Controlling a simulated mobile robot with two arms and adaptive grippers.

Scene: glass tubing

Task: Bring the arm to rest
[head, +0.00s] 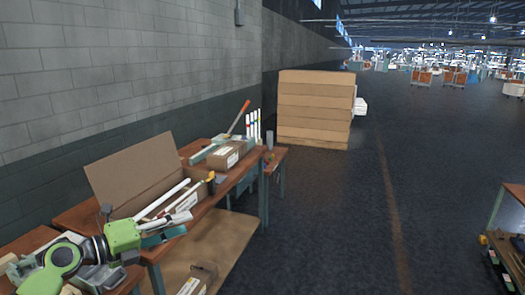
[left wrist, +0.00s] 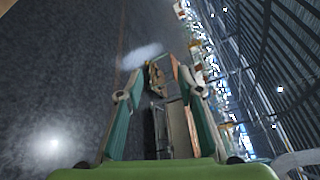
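My left arm comes in from the lower left of the head view, with green and black links. Its gripper (head: 179,224) is over the front edge of the wooden bench, in front of an open cardboard box (head: 135,172). In the left wrist view the gripper (left wrist: 158,92) shows two teal fingers spread apart with a gap between them. I see nothing held; the floor and a distant table show through the gap. White glass tubes (head: 163,198) lie in the open box, close behind the gripper in the head view. My right gripper is not in view.
A smaller box (head: 228,154) and a rack of upright tubes (head: 253,127) stand farther along the bench. Large stacked cartons (head: 314,108) stand at the back. Another table (head: 512,230) is at the right edge. The dark floor (head: 335,220) between is clear.

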